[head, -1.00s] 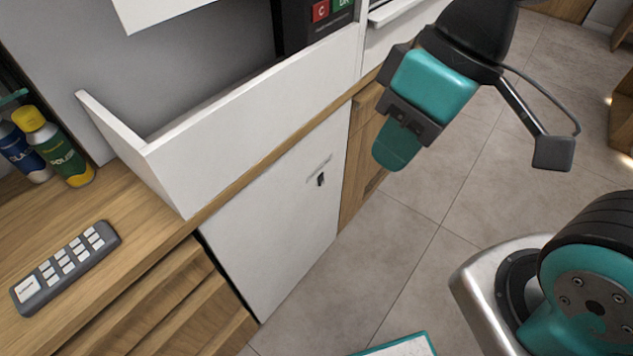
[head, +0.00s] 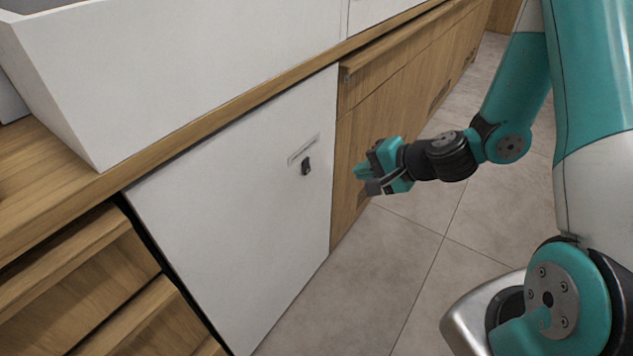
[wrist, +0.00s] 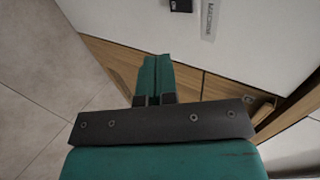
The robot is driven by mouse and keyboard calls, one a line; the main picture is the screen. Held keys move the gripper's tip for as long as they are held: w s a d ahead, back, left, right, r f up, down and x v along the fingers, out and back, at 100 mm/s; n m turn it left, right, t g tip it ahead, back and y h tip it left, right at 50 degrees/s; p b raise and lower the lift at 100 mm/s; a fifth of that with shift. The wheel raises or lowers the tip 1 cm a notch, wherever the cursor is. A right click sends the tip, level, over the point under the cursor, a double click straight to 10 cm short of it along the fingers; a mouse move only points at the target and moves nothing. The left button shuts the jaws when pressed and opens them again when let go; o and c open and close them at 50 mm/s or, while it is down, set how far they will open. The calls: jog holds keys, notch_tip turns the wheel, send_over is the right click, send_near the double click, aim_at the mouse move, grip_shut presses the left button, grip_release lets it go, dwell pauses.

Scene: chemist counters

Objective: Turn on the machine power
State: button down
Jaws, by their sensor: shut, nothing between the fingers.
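A small black switch (head: 306,166) sits on the upright white panel (head: 235,205) below the counter edge, just under a narrow label plate (head: 303,149). My gripper (head: 364,180) is to the right of the switch, apart from it, with its fingers pointing left. In the wrist view the switch (wrist: 181,6) shows at the top edge, next to the label (wrist: 209,20), whose lettering seems to read "MACHINE". The teal fingers of my gripper (wrist: 157,60) are together and empty there, below the switch in the picture. Which way the switch is set cannot be told.
Wooden cabinet fronts (head: 400,105) stand right of the panel, behind my gripper. Wooden drawers (head: 80,270) are at the lower left. A white tray-like wall (head: 180,65) stands on the counter above. The tiled floor (head: 400,260) before the panel is clear.

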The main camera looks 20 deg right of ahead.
send_near(308, 172)
notch_tip(308, 172, down, 4)
jog(key=w, duration=0.1)
jog(key=shift+w+a+b, duration=0.3)
jog(key=shift+w+a, duration=1.35)
jog(key=shift+w, duration=0.2)
jog(key=shift+a+f, duration=0.1)
